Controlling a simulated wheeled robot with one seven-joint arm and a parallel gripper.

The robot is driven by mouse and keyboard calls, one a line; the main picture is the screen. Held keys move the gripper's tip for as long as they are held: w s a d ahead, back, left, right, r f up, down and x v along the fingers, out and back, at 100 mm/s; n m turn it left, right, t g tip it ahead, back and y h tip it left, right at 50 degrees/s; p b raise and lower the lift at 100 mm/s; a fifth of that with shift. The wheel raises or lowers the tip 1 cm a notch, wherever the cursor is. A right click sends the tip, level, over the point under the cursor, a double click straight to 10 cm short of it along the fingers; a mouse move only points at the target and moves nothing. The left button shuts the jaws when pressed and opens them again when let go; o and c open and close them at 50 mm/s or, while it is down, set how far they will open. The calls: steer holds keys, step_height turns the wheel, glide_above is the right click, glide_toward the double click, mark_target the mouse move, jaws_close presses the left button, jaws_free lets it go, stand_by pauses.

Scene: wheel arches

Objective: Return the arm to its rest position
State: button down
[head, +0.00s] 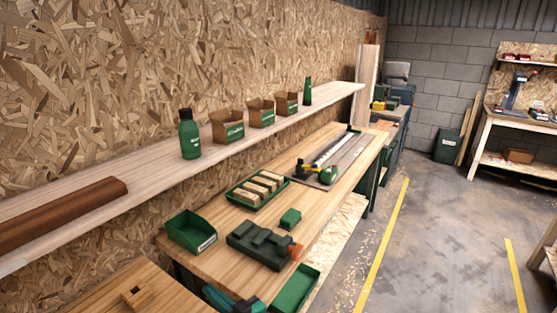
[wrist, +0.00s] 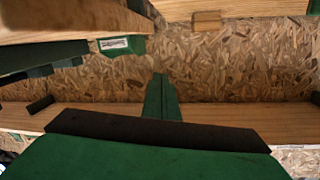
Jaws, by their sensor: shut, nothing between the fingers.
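My gripper (wrist: 161,85) shows in the wrist view as a green and black body with two narrow green fingers. The fingers are together with nothing between them. They point toward a chipboard wall (wrist: 230,65) and appear apart from everything around them. In the head view a dark green and black shape (head: 235,300) is cut off at the bottom edge; I cannot tell whether it is part of my arm.
A shelf (head: 60,213) with a bottle (head: 189,135) and boxes runs above. Floor (head: 440,230) at right is clear.

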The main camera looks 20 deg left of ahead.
steer(key=w+d+f+m+t+h, duration=0.2)
steer(key=w+d+m+t, duration=0.15)
steer(key=d, duration=0.45)
steer(key=w+d+f+m+t+h, duration=0.2)
steer(key=w+d+f+t, duration=0.1)
steer(key=w+d, duration=0.3)
steer(key=s+d+f+m+t+h, duration=0.2)
steer(key=s+d+f+m+h, duration=0.2)
steer(key=s+d+f, duration=0.3)
steer(key=s+d+f+m+h, duration=0.2)
steer(key=s+d+h, duration=0.15)
steer(key=s, duration=0.45)
steer(key=s+d+f+m+h, duration=0.2)
steer(key=s+d+f+h, duration=0.15)
steer(key=s, duration=0.55)
steer(key=s+d+r+n, duration=0.1)
steer(key=s+d+r, duration=0.2)
steer(key=s, duration=0.5)
steer(key=s+d+r+n+h, duration=0.1)
steer(key=s+d+r, duration=0.3)
steer(key=s, duration=0.5)
steer(key=shift+d+r+t, duration=0.3)
steer(key=shift+r+t, duration=0.05)
steer(key=shift+r, duration=0.4)
steer(key=shift+s, duration=0.1)
